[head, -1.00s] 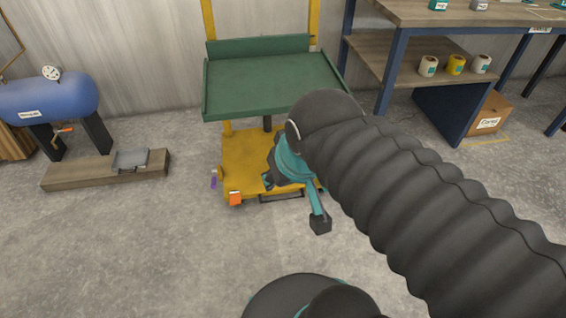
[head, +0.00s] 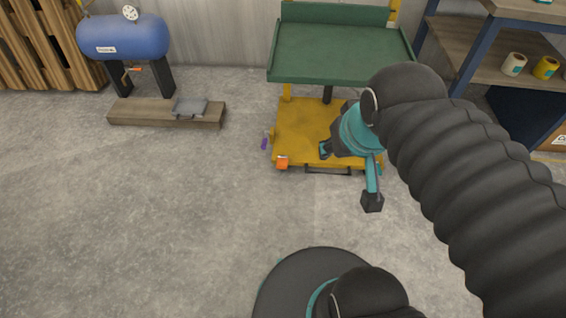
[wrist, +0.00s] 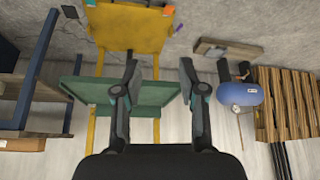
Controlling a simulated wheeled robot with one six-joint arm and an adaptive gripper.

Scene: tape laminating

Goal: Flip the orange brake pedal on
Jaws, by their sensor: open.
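The orange brake pedal (head: 282,162) sits at the front left corner of the yellow cart base (head: 297,128), low above the floor. In the wrist view the pedal (wrist: 169,10) shows small at the top edge, beyond the fingers. My gripper (head: 325,150) hangs over the cart base, to the right of the pedal and apart from it. In the wrist view my gripper (wrist: 157,75) has its two fingers spread wide with nothing between them. The pedal's exact tilt is too small to tell.
The cart's green tray (head: 340,50) stands above the base. A small purple part (head: 265,143) is left of the pedal. A blue tank (head: 125,37) and a wooden beam with a grey pedal (head: 190,107) are at the left. A shelf with tape rolls (head: 514,64) is at the right. Floor in front is clear.

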